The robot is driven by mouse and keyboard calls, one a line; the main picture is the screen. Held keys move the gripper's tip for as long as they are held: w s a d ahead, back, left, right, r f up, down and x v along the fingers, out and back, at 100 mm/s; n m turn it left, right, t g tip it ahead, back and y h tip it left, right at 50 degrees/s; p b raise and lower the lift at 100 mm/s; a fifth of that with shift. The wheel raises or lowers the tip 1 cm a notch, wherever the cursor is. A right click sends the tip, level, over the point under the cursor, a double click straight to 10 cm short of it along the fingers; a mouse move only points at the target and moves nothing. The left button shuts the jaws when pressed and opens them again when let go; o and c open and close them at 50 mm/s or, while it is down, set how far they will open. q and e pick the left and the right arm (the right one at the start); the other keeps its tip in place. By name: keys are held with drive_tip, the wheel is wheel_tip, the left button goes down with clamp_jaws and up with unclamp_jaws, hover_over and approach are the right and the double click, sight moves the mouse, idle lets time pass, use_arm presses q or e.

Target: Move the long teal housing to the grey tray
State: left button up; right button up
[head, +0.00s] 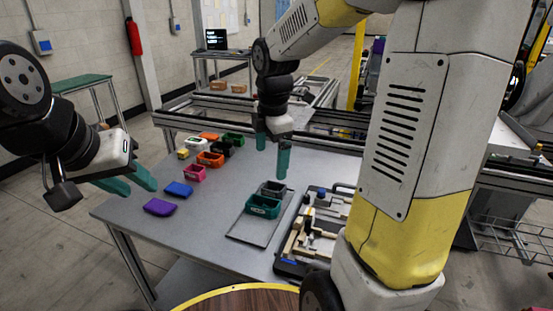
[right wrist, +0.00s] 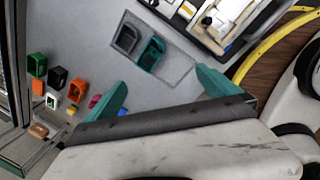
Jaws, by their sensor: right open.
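The long teal housing (head: 263,208) is an open-topped box. It appears to sit on the flat grey tray (head: 246,232), beside a dark grey housing (head: 273,187). The right wrist view shows the teal housing (right wrist: 152,54), the dark grey housing (right wrist: 126,38) and the tray outline (right wrist: 178,72). My right gripper (head: 271,163) is open and empty above and behind the housings; its teal fingers are wide apart in the right wrist view (right wrist: 160,77). My left gripper (head: 142,191) is open and empty, near the table's left edge.
Purple (head: 160,207), blue (head: 178,189) and pink (head: 195,174) parts lie left on the table (head: 215,250). Orange, black, green, white and yellow parts are grouped farther back. A black case (head: 313,232) with fixtures stands right of the tray. Bare table lies left of the tray.

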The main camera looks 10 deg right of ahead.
drive_tip(key=s+r+m+t+y, duration=0.1)
drive_tip(key=s+r+m+t, duration=0.1)
drive_tip(key=s+m, duration=0.5)
drive_tip(key=s+d+r+m+t+y, duration=0.1)
drive_tip(key=s+r+m, duration=0.3)
drive_tip(key=s+m, duration=0.4)
drive_tip(key=m+t, duration=0.1)
drive_tip(key=m, duration=0.4)
drive_tip(key=shift+s+r, duration=0.25)
drive_tip(key=shift+d, duration=0.1)
